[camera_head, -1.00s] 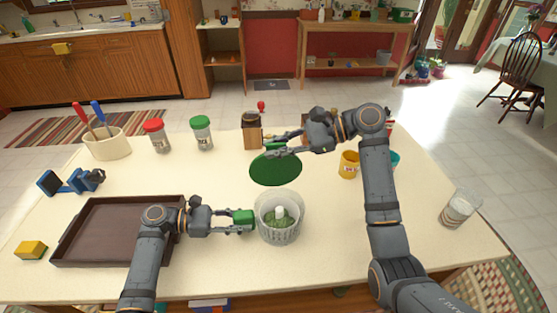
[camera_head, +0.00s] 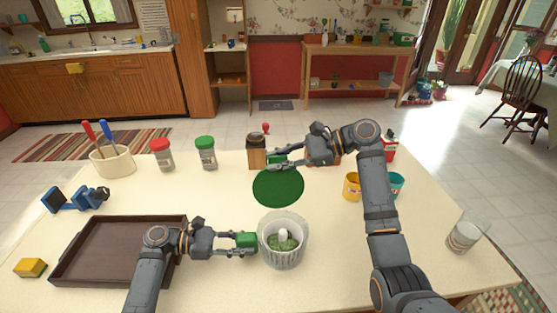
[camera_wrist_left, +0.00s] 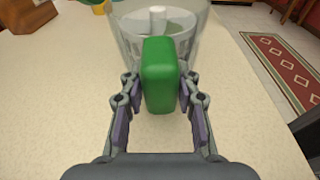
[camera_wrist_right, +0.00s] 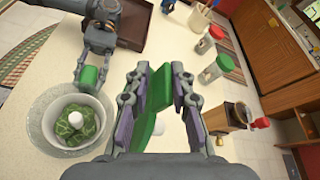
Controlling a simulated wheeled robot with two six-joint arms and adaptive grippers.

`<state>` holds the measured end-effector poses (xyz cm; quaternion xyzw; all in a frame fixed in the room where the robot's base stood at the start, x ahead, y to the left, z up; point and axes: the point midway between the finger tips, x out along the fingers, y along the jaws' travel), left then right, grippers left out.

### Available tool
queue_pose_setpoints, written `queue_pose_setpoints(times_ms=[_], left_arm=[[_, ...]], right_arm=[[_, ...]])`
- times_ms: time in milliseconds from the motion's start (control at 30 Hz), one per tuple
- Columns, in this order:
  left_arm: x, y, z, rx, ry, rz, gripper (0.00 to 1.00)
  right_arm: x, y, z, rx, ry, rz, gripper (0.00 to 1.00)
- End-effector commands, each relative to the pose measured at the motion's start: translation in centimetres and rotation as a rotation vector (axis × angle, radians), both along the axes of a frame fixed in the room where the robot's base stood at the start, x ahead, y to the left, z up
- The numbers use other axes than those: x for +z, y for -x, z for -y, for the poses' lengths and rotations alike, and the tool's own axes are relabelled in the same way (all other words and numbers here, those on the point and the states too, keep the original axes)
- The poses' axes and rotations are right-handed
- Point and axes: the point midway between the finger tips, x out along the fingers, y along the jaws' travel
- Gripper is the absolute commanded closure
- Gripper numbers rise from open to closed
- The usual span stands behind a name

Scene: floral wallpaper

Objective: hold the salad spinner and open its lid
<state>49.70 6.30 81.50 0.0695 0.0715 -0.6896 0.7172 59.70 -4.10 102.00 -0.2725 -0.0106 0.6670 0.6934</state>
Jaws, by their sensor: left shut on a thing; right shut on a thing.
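The salad spinner bowl (camera_head: 283,252) stands upright on the table, clear, with a white inner basket, a central post and green leaves inside. It is uncovered. My left gripper (camera_head: 246,241) is shut on the green handle (camera_wrist_left: 160,75) at the bowl's side. The round green lid (camera_head: 278,187) is apart from the bowl, behind it in the head view. My right gripper (camera_head: 279,160) is shut on the lid's green grip; in the right wrist view this grip (camera_wrist_right: 158,90) sits between the fingers. Whether the lid touches the table is unclear.
A brown tray (camera_head: 70,275) lies left of the bowl. A wooden grinder (camera_head: 257,152) stands just behind the lid. Red-topped (camera_head: 162,155) and green-topped (camera_head: 206,153) jars stand back left. Yellow (camera_head: 352,186) and teal (camera_head: 397,184) cups and a glass (camera_head: 464,236) are at right.

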Motion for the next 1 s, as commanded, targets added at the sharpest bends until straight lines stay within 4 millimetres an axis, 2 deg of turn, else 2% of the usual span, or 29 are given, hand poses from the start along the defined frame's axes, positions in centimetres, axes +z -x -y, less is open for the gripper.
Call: queue_pose_setpoints(times_ms=[33,100,333,433,567,800,1000], left_arm=[[-0.1,0.2,0.0,-0.006,0.001,-0.001,0.99],[-0.1,0.2,0.0,-0.005,0.001,-0.001,0.99],[-0.1,0.1,0.0,-0.002,0.0,0.0,0.99],[-0.1,0.0,0.0,-0.001,-0.001,-0.001,0.99],[0.0,0.0,0.0,0.0,-0.001,-0.001,0.99],[0.0,0.0,0.0,0.0,-0.001,-0.001,0.99],[0.0,0.0,0.0,0.0,0.0,0.0,0.99]], right_arm=[[-0.6,-0.1,0.2,-0.005,0.01,-0.006,0.75],[-0.6,-0.1,0.2,-0.004,0.009,-0.006,0.69],[-0.3,0.0,0.1,-0.002,0.006,-0.004,0.69],[-0.1,0.0,0.8,-0.004,0.007,-0.002,0.69],[0.7,0.3,3.1,-0.006,0.011,-0.002,0.69],[2.7,0.9,8.5,-0.006,0.01,-0.003,0.69],[3.7,1.2,10.9,-0.004,0.007,-0.005,0.69]])
